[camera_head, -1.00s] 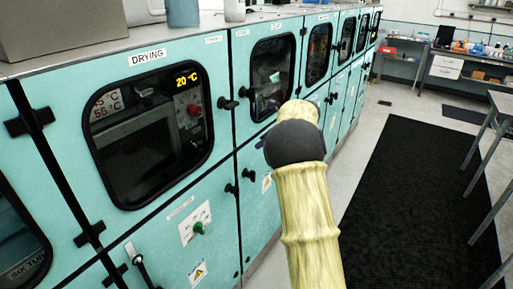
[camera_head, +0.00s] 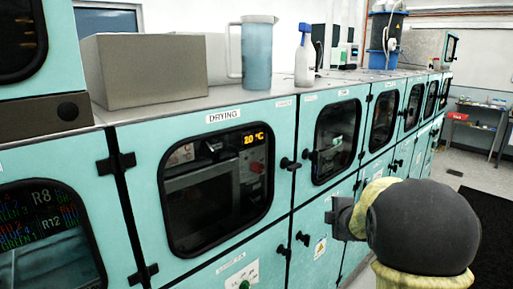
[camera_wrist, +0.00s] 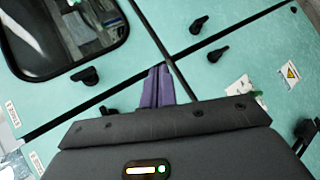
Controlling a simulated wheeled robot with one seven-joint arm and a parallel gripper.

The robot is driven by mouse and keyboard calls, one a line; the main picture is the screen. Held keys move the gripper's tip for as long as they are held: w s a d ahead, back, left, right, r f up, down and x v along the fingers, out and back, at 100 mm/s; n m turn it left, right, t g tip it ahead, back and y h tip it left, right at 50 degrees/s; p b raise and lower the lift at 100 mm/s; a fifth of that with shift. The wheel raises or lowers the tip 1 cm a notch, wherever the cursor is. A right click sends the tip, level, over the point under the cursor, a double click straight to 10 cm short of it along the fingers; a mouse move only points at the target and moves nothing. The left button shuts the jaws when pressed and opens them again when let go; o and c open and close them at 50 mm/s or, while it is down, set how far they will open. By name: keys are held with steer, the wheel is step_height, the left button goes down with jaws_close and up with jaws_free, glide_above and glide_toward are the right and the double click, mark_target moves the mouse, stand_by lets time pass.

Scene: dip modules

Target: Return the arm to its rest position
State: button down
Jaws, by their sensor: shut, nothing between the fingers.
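My gripper (camera_wrist: 158,84) shows in the wrist view as two purple fingers pressed together, with nothing between them. It is in front of the teal machine front (camera_wrist: 225,75), near a seam between panels, and I cannot tell its exact distance from the panel. In the head view my arm is at the lower right, with a dark rounded joint and pale yellow links. The fingers cannot be made out there.
Teal cabinets (camera_head: 85,165) run along the left, with a DRYING window (camera_head: 217,185) and protruding black knobs (camera_head: 290,164). A blue jug (camera_head: 257,55), a spray bottle (camera_head: 305,60) and a grey box (camera_head: 140,75) stand on top. Floor at the right is open, with a black mat (camera_head: 482,215).

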steer(key=s+a+f+m+g, duration=0.2)
steer(key=s+m, duration=0.4)
steer(key=s, duration=0.4)
steer(key=s+a+f+m+g, duration=0.3)
steer(key=s+f+m, duration=0.3)
steer(key=s, duration=0.3)
steer(key=s+a+f+m+g, duration=0.2)
steer(key=s+f+m+g, duration=0.2)
steer(key=s, duration=0.6)
steer(key=shift+s+a+m, duration=0.2)
steer(key=shift+s+m, duration=0.1)
steer(key=shift+m, duration=0.6)
